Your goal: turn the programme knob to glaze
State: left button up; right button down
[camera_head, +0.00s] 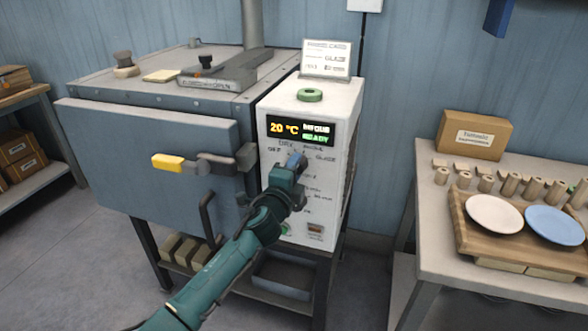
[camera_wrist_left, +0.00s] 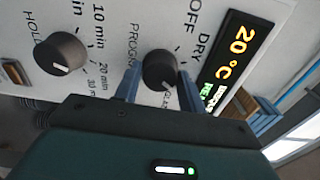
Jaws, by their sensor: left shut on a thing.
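The programme knob (camera_wrist_left: 160,68) is a dark round knob on the white control panel, below the lit display (camera_head: 300,130). My left gripper (camera_head: 293,164) is shut on it, with one blue finger on each side in the left wrist view. OFF and DRY show beside the knob there. In the head view GLAZE is printed to the right of the gripper, which hides the knob. A light mark shows on the knob's lower edge in the wrist view; its exact setting is hard to read. The display reads 20 °C and READY, with a blurred word above. My right gripper is not in view.
A second dark knob (camera_wrist_left: 60,54), marked HOLD, sits beside it. The grey kiln door (camera_head: 150,150) with its yellow-ended handle (camera_head: 168,162) is left of the panel. A side table (camera_head: 440,250) with plates on a wooden tray (camera_head: 470,233) stands at the right.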

pick_arm(q)
jog(key=m+p, duration=0.1)
jog(key=m, duration=0.4)
jog(key=shift+m, duration=0.3)
dwell(0.4)
jog(key=o, duration=1)
jog(key=p+v, duration=0.1)
jog(key=v, duration=1.2)
